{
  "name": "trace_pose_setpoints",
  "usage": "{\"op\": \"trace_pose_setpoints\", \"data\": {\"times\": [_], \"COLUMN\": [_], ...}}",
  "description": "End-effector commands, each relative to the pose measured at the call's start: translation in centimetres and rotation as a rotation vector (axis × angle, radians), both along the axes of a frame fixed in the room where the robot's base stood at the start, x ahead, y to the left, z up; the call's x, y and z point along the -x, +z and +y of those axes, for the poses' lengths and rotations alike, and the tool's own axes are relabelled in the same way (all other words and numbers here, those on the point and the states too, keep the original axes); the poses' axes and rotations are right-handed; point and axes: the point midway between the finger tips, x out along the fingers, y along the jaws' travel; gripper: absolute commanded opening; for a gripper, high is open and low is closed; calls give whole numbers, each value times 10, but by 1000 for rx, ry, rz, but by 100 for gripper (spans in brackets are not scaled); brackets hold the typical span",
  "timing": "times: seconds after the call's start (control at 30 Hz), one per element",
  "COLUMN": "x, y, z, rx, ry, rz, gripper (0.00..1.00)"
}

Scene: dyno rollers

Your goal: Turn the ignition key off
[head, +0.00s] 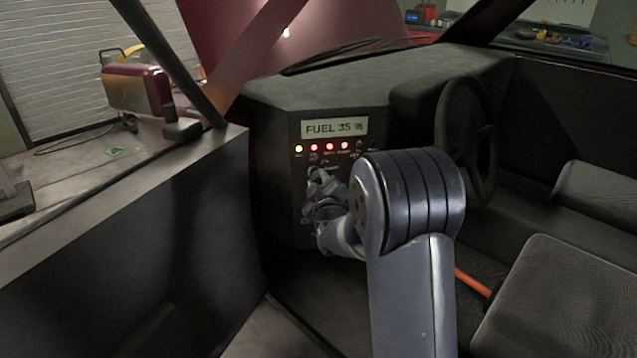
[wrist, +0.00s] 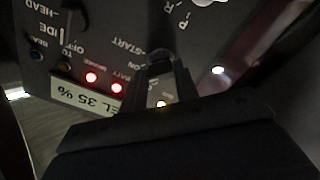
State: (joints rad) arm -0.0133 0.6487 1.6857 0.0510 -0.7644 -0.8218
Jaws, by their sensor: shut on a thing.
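The dark dash panel (head: 284,200) carries a display (head: 333,128) reading "FUEL 35 %", with one yellow light and three red lights under it. My gripper (head: 318,180) is at the panel just below the lights, partly hidden by my arm. In the wrist view, which shows the panel upside down, my gripper (wrist: 163,62) reaches the panel beside the printed words "ON" and "START". Its jaws are shut on the ignition key, which they hide almost wholly. I cannot tell the key's angle.
The steering wheel (head: 468,135) and the seats (head: 560,300) are to the right of my arm. The open door (head: 150,230) stands at the left. In the wrist view a lever slot with "P" and "R" is near the gripper.

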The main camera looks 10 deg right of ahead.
Motion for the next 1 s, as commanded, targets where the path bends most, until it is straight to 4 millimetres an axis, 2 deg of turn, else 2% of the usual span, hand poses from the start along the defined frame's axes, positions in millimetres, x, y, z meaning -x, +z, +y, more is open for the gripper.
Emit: {"op": "trace_pose_setpoints", "data": {"times": [0.03,0.17,0.47,0.67,1.0], "x": [0,0,0,0,0], "y": [0,0,-2,-3,-3], "z": [0,0,0,0,1], "rx": [0,0,42,152,440], "ry": [0,0,1,0,0], "rz": [0,0,0,0,7], "gripper": [17,6,6,6,6]}}
